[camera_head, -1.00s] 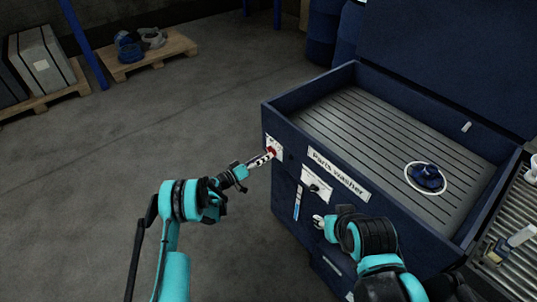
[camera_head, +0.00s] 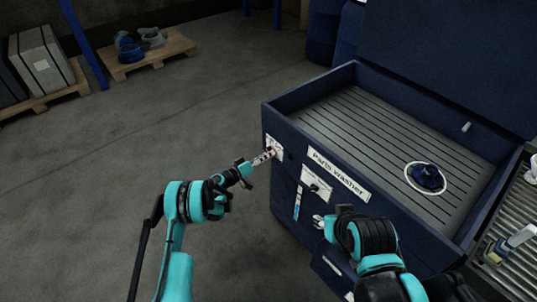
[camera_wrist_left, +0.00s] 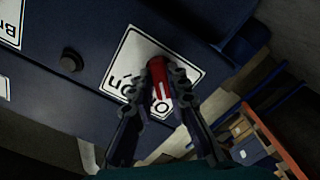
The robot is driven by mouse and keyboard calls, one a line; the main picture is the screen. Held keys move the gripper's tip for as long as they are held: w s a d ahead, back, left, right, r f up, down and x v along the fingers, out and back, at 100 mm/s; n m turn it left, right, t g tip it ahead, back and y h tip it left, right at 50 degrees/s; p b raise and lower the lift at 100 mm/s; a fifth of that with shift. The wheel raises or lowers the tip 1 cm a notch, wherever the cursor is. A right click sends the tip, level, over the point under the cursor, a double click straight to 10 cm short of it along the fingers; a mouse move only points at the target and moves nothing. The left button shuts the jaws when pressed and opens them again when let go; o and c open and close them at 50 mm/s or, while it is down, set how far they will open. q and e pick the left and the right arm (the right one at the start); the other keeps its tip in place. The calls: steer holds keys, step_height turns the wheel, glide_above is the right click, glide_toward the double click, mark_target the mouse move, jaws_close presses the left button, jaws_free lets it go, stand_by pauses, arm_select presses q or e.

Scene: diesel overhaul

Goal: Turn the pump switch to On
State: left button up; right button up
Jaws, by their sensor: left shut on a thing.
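The pump switch (camera_wrist_left: 159,82) is a red knob on a white label plate (camera_wrist_left: 136,60) at the left end of the blue parts washer's (camera_head: 276,199) front. My left gripper (camera_head: 268,156) reaches it from the left. In the left wrist view its two fingers (camera_wrist_left: 166,88) are shut on the red knob, one on each side. The label's lettering is partly hidden by the fingers. My right gripper (camera_head: 319,222) is in front of the washer's front panel, below the Parts Washer sign; its fingers are too small to judge.
The washer's open basin has a slatted floor (camera_head: 385,138) holding a blue part (camera_head: 427,177) in a white ring. A black knob (camera_wrist_left: 71,61) sits beside the switch plate. A roller table (camera_head: 510,262) stands at right.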

arm_select(q)
steer(key=m, duration=1.8)
steer(key=shift+s+d, duration=0.15)
steer(key=shift+s, duration=0.05)
steer(key=o, duration=1.6)
steer(key=shift+c, duration=0.2)
steer(key=v, duration=0.7)
